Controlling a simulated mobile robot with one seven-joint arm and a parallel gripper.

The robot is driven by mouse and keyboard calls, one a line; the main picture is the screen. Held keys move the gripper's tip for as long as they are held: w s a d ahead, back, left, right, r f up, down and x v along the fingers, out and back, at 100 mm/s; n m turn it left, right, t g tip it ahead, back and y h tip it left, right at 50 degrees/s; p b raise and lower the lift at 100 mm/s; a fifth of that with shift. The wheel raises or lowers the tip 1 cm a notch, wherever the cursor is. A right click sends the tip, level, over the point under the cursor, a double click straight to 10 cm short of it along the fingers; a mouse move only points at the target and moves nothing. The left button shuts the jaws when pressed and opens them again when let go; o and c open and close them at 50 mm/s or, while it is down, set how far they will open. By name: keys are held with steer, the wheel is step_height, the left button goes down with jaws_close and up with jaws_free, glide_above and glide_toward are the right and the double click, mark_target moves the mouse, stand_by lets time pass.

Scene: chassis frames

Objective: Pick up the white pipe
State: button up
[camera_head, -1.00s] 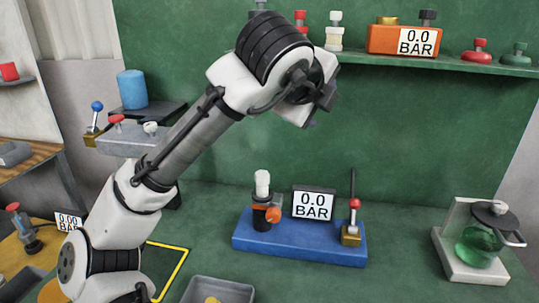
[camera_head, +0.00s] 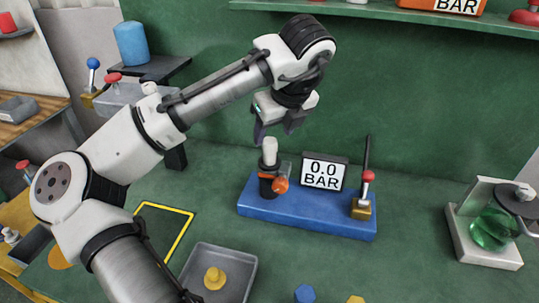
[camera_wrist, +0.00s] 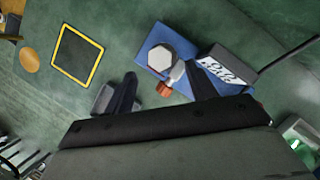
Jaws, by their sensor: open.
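The white pipe (camera_head: 270,150) stands upright in a black holder with an orange knob (camera_head: 281,184), at the left end of a blue base (camera_head: 310,216). My gripper (camera_head: 274,135) is open just above the pipe, pointing down, with its fingers near the pipe's top. In the wrist view the pipe's pale octagonal top (camera_wrist: 174,52) shows ahead of and between my two dark fingers (camera_wrist: 163,93). Nothing is between the fingers that I can see held. Whether a finger touches the pipe I cannot tell.
On the blue base stand a 0.0 BAR display (camera_head: 324,172) and a red-topped lever (camera_head: 367,178) with a tall dark rod. A grey tray (camera_head: 243,262) holds a yellow piece in front. A green flask (camera_head: 492,230) stands right. A green shelf runs above.

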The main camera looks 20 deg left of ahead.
mark_target(270, 141)
steer(key=x, duration=0.2)
steer(key=p+x, duration=0.1)
steer(key=x, duration=0.1)
steer(key=shift+w+a+p, duration=0.2)
steer(key=shift+a+p, duration=0.05)
steer(key=shift+p, duration=0.05)
steer(key=shift+w+a+f, duration=0.1)
steer(key=shift+w+f, duration=0.05)
steer(key=shift+f, duration=0.35)
steer(key=c, duration=1.2)
